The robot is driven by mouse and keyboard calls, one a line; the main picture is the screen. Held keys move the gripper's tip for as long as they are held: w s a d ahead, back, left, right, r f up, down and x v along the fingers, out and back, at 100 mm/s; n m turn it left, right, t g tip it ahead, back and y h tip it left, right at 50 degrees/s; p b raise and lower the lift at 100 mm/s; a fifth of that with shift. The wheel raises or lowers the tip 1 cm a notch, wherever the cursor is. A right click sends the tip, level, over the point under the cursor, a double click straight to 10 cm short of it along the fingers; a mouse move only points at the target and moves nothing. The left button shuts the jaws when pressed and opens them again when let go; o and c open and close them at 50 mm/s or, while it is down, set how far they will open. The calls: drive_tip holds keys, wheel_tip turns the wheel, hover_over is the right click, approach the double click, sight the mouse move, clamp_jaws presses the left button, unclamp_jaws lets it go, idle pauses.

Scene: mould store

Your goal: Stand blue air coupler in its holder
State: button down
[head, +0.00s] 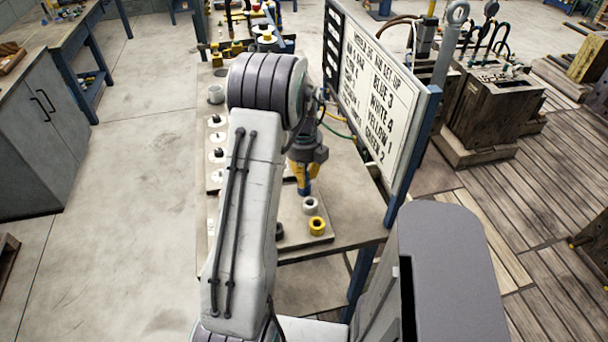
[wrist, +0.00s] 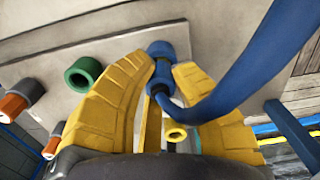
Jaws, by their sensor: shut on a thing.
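The blue air coupler (wrist: 162,72) is between the yellow fingers of my gripper (wrist: 158,88) in the wrist view. My gripper is shut on it. A blue hose (wrist: 235,70) curves from it to the upper right. In the head view my gripper (head: 303,176) points down over the bench, with the blue coupler (head: 304,190) below the fingers, close to a white ring-shaped holder (head: 310,205). A yellow holder (head: 317,226) stands nearer. A green holder (wrist: 82,75) shows in the wrist view. I cannot tell whether the coupler touches any holder; its lower end is partly hidden.
A sign board (head: 375,90) stands along the bench's right side, reading BLUE 3, WHITE 4, YELLOW 1, GREEN 2. A plate with several pale discs (head: 216,138) lies left of my arm. Orange-and-grey parts (wrist: 20,98) are at the wrist view's left. Open floor (head: 140,200) lies left of the bench.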

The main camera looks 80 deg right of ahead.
idle(0.3)
drive_tip(key=c, duration=0.6)
unclamp_jaws()
drive_tip(key=shift+r+p, duration=2.7)
drive_tip(key=shift+r, duration=1.05)
drive_tip(key=shift+n, duration=0.3)
